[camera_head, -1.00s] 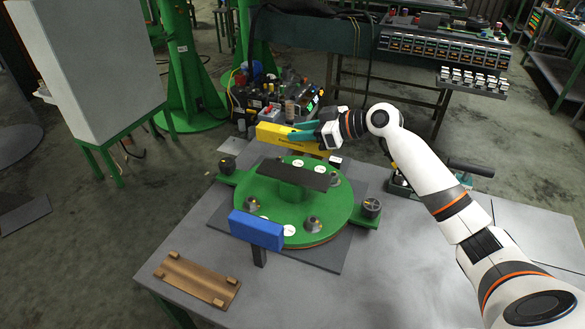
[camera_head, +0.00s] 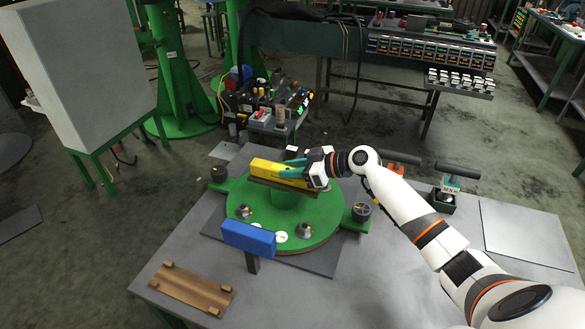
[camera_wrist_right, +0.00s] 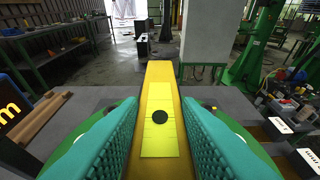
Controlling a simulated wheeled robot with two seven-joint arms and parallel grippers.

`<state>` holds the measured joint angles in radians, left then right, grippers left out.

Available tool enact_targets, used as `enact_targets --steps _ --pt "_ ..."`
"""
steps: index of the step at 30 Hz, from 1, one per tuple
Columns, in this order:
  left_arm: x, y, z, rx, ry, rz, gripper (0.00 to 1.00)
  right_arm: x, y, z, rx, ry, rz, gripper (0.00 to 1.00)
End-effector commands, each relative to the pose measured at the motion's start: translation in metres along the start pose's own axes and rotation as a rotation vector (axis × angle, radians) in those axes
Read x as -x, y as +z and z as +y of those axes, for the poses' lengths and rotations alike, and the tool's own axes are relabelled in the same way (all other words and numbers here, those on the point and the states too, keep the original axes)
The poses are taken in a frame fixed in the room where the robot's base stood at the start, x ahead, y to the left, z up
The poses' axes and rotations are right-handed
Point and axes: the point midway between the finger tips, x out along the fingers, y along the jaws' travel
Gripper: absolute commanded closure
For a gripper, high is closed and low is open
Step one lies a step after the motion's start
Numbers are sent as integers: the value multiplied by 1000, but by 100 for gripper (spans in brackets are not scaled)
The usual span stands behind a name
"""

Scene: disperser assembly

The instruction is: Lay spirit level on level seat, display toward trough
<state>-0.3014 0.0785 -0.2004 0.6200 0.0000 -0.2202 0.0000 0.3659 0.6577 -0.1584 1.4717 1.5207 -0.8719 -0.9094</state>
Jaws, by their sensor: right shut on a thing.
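The yellow spirit level (camera_head: 264,168) is in my right gripper (camera_head: 295,172), whose teal fingers are shut on its right part. No part here is surely the trough. My left gripper is not in view.
The seat stands on a round green base (camera_head: 240,228) with several dark knobs. A blue block (camera_head: 249,238) stands upright at its front. A wooden tray (camera_head: 182,288) lies at the table's front left. Handled tools (camera_head: 458,171) stand at the back right.

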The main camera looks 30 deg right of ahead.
Motion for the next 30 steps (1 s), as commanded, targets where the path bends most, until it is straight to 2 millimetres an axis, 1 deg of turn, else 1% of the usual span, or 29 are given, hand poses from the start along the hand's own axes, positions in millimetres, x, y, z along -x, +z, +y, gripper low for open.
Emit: enact_targets --steps 1,4,5,12,15,16,20,27,30 --pt "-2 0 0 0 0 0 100 0 -1 0 0 0 0 66" --pt "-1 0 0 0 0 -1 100 0 -1 0 0 0 0 50" --pt "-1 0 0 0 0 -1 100 0 -1 0 0 0 0 48" --pt "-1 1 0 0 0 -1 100 0 0 0 0 0 0 48" --pt "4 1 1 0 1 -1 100 1 3 0 0 0 0 48" --pt "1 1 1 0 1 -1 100 3 1 0 1 -1 1 48" --pt "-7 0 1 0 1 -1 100 23 -3 -1 4 -2 4 48" --pt "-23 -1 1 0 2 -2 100 75 -4 0 1 -2 3 48" --pt "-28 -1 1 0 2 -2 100 94 -2 0 3 0 4 48"
